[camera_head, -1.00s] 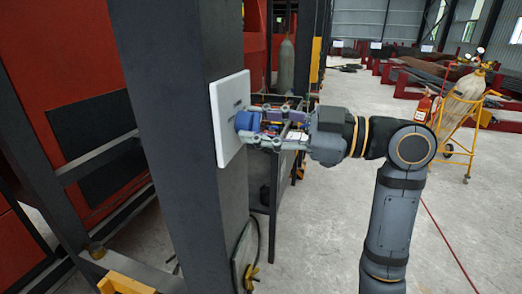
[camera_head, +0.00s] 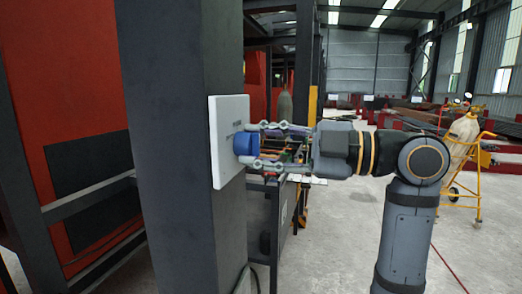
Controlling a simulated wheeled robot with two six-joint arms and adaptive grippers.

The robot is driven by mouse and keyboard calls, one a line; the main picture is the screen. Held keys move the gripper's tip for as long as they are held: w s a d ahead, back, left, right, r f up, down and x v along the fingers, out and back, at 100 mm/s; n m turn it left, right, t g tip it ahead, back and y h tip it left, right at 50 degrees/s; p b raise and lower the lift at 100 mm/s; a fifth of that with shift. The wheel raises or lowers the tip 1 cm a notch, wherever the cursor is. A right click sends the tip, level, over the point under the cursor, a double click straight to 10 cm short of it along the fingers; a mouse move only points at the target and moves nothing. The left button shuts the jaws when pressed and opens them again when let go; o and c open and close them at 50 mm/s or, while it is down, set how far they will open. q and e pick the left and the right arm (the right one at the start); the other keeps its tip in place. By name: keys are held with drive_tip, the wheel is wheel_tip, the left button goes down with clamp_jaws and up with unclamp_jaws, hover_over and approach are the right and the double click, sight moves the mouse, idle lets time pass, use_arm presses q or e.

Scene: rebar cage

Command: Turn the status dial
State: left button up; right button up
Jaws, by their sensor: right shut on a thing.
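The status dial is a blue knob (camera_head: 246,144) on a white square panel (camera_head: 222,163). The panel is fixed to a dark grey upright column (camera_head: 180,60). My right gripper (camera_head: 256,148) reaches in from the right, level with the dial. Its two fingers, one above and one below, are shut on the blue dial. Fine markings on the panel are too small to read. My left gripper is not in view.
A red machine with dark panels and rails (camera_head: 95,165) stands left of the column. A metal work table (camera_head: 285,205) is behind my right gripper. A yellow cart with a gas cylinder (camera_head: 461,145) stands at the far right. The concrete floor between is open.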

drive_tip(key=o, duration=1.2)
drive_tip(key=shift+d, duration=0.1)
drive_tip(key=v, duration=1.2)
